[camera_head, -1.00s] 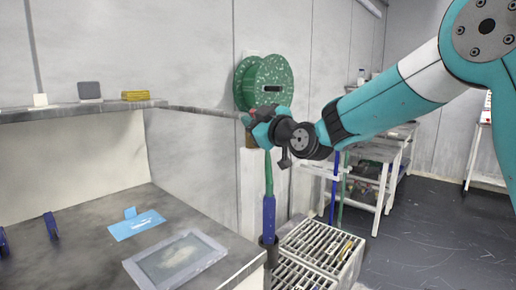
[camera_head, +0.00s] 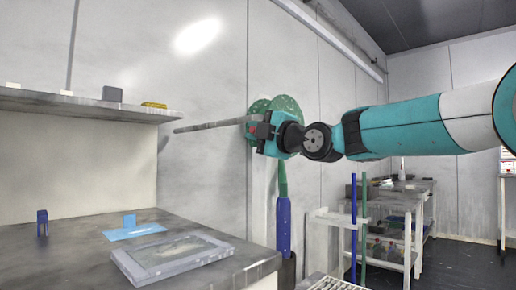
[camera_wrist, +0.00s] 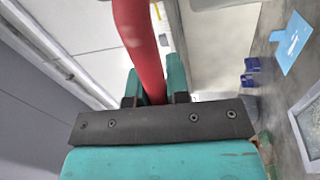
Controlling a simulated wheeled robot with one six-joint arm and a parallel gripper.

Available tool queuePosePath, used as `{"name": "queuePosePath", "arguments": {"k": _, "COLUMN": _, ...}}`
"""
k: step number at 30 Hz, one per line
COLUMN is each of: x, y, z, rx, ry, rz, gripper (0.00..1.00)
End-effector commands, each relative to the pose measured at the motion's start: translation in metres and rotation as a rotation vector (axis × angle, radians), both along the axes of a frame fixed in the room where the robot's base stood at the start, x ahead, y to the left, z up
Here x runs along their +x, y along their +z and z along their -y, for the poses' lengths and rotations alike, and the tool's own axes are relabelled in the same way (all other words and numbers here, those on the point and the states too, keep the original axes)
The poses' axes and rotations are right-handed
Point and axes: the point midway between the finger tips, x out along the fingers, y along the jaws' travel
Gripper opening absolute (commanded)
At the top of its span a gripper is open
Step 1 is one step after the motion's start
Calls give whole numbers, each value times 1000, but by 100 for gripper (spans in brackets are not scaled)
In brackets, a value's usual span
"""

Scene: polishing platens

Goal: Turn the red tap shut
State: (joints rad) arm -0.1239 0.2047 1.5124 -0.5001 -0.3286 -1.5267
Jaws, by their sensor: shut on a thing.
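The red tap shows in the wrist view as a thick, curved red bar (camera_wrist: 138,40). It comes down from the top edge and passes between the two teal fingers. My gripper (camera_wrist: 153,88) is shut on this bar, and the fingers hide part of it. In the head view my gripper (camera_head: 262,132) is at the right end of a grey pipe (camera_head: 210,125) by the wall. The tap is mostly hidden there behind my gripper.
A green reel (camera_head: 286,103) is on the wall behind my gripper. A green hose with a blue sleeve (camera_head: 284,225) hangs below. The workbench (camera_head: 80,245) at left holds a framed plate (camera_head: 172,257) and a light blue piece (camera_head: 135,232). A white rack (camera_head: 400,215) stands at right.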

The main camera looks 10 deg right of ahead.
Motion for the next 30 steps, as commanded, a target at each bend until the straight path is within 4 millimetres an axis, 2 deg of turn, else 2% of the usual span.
{"name": "queuePosePath", "arguments": {"k": 1, "x": 1, "y": -9, "z": 1, "rx": -19, "ry": -2, "rz": 13, "gripper": 0}}
{"name": "queuePosePath", "arguments": {"k": 3, "x": 1, "y": -10, "z": 1, "rx": -44, "ry": -2, "rz": 29, "gripper": 0}}
{"name": "queuePosePath", "arguments": {"k": 24, "x": 1, "y": -11, "z": 0, "rx": -107, "ry": -1, "rz": 71, "gripper": 0}}
{"name": "queuePosePath", "arguments": {"k": 25, "x": 1, "y": -11, "z": 0, "rx": -107, "ry": -1, "rz": 71, "gripper": 19}}
{"name": "queuePosePath", "arguments": {"k": 27, "x": 1, "y": -11, "z": 0, "rx": -106, "ry": -1, "rz": 72, "gripper": 35}}
{"name": "queuePosePath", "arguments": {"k": 28, "x": 1, "y": -11, "z": 0, "rx": -106, "ry": -1, "rz": 72, "gripper": 42}}
{"name": "queuePosePath", "arguments": {"k": 30, "x": 0, "y": -11, "z": 0, "rx": -106, "ry": -1, "rz": 73, "gripper": 42}}
